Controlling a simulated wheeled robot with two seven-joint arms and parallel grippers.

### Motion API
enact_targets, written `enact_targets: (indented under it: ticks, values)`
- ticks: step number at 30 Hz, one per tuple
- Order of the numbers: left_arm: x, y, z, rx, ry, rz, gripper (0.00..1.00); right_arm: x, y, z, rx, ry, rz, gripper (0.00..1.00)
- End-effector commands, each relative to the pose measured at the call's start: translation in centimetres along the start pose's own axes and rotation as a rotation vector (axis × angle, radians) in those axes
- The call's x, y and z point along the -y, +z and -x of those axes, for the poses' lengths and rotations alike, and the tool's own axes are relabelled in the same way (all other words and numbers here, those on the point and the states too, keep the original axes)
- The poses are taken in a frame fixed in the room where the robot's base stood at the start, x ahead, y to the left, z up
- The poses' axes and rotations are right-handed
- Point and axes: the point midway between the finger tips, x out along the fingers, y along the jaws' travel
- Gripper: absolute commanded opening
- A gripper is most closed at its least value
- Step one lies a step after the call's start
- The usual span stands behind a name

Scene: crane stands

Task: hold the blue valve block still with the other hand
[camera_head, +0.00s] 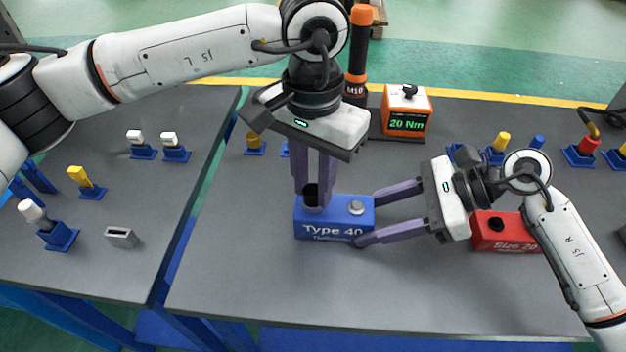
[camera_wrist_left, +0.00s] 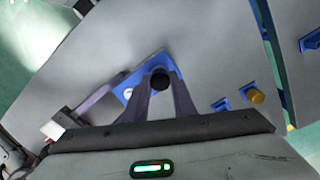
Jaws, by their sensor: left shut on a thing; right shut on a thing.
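The blue valve block (camera_head: 334,231), marked "Type 40", sits on the grey table, with a silver round fitting (camera_head: 356,208) on its top right. My right gripper (camera_head: 366,219) is shut on the block from the right, one finger at its back and one at its front. My left gripper (camera_head: 313,203) points down over the block's left top and is shut on a dark cylindrical part (camera_head: 311,190). The left wrist view shows this part's black round end (camera_wrist_left: 160,80) between the fingers. Whether it is seated in the block is hidden.
An orange box (camera_head: 406,112) reading "20 Nm" and a black tool with an orange end (camera_head: 360,50) stand behind. Several capped parts stand in blue holders. The table front is clear.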

Motion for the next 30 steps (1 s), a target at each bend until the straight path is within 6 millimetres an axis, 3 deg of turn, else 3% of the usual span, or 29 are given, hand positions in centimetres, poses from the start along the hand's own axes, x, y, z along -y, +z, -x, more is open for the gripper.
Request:
enact_targets:
  ticks: [9,18,19,22,28,30]
  values:
    - [0.01,0.02,-0.04,0.001,0.000,-0.376,0.00,0.05,0.07,0.05,0.001,-0.002,0.001,0.16]
    - [0.01,0.03,-0.05,0.001,0.000,-0.420,0.00,0.05,0.07,0.05,0.001,-0.002,0.001,0.16]
    - [0.01,0.03,-0.05,0.001,0.000,-0.420,0.29,0.05,0.07,0.05,0.001,-0.002,0.001,0.16]
    - [0.01,0.02,-0.04,0.001,0.000,-0.419,0.46,0.05,0.07,0.05,0.001,-0.002,0.001,0.16]
    - [0.01,0.01,-0.03,0.001,0.000,-0.418,0.46,0.05,0.08,0.05,0.001,-0.002,0.001,0.16]
    - [0.01,0.02,-0.05,0.001,0.000,-0.418,0.39,0.05,0.07,0.04,0.001,-0.002,0.001,0.16]
